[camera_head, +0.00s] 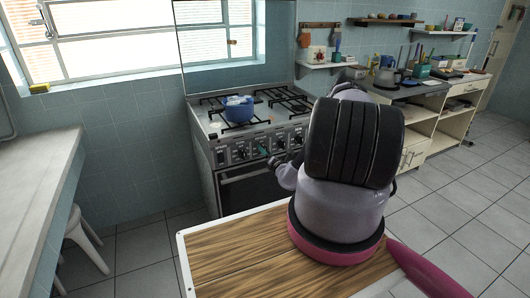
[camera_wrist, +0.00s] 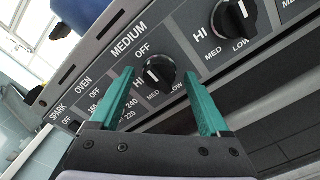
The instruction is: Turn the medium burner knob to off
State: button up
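The medium burner knob (camera_wrist: 160,72) is a round black knob with a ridge on the stove's grey control panel, below the label MEDIUM. OFF is printed above it, with HI, MED and LOW around it; its exact pointing is hard to read. My gripper (camera_wrist: 158,76) has two teal fingers, spread apart, one on each side of this knob in the wrist view. I cannot tell whether either finger touches it. In the head view my gripper (camera_head: 263,149) is at the front panel of the stove (camera_head: 232,182), and my arm hides part of the panel.
Another burner knob (camera_wrist: 233,18) is close on the right in the wrist view, marked HI, MED and LOW. A blue pot (camera_head: 238,109) stands on the stove top. A wooden-topped table (camera_head: 232,250) is in the foreground. Floor is free left of the stove.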

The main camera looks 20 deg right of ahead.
jog(key=n, duration=0.9)
jog(key=s, duration=0.7)
dwell(0.4)
jog(key=shift+d, duration=0.1)
